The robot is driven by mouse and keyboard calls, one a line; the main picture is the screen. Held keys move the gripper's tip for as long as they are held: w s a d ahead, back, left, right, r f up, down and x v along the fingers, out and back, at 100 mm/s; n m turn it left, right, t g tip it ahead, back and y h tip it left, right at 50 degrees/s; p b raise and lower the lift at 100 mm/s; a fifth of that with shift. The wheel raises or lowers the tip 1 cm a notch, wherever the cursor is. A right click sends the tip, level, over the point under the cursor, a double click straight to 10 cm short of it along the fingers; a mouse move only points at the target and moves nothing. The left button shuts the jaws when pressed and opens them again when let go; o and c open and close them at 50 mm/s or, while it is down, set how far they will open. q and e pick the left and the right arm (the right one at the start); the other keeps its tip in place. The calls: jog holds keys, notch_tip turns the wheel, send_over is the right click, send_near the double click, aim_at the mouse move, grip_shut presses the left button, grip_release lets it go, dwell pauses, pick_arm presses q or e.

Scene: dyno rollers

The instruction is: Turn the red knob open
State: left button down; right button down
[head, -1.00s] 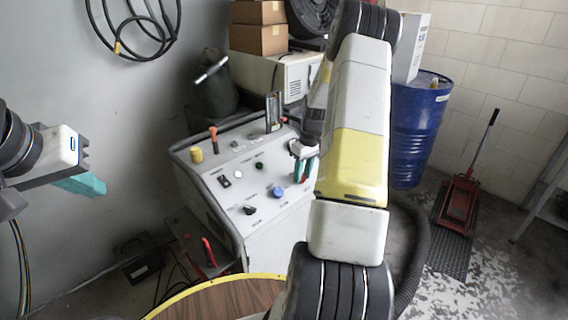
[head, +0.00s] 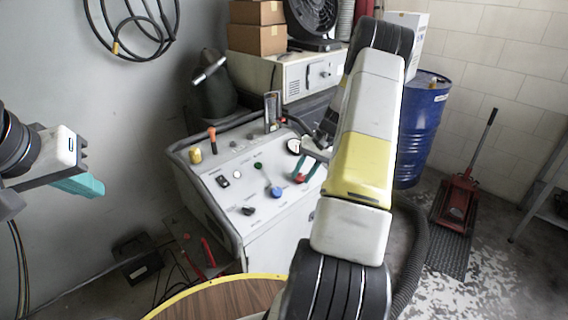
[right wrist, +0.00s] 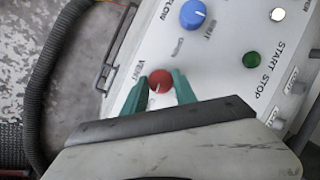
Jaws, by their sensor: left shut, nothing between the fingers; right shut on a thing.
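The red knob (right wrist: 160,80) sits on the light sloping control panel (right wrist: 140,42), beside a label that seems to read VENT. In the right wrist view it lies between the two teal fingers of my right gripper (right wrist: 159,88), which is shut on it. A pale pointer mark shows on the knob. In the head view only a small part of the red knob (head: 299,178) shows by the fingers of my right gripper (head: 307,172). My left gripper (head: 82,186) is shut and empty at the far left, away from the panel.
A blue knob (head: 276,193) and a green button (right wrist: 250,60) are close by on the panel. An orange-handled lever (head: 212,138) and a yellow knob (head: 195,156) stand at its upper left. A blue barrel (head: 422,120) and a red jack (head: 457,208) stand to the right.

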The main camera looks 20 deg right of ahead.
jog(key=shift+m, duration=0.4)
jog(key=c, duration=1)
grip_release()
jog(key=v, duration=0.7)
jog(key=shift+s+d+r, duration=0.15)
jog(key=shift+d+r, duration=0.1)
jog(key=shift+d, duration=0.1)
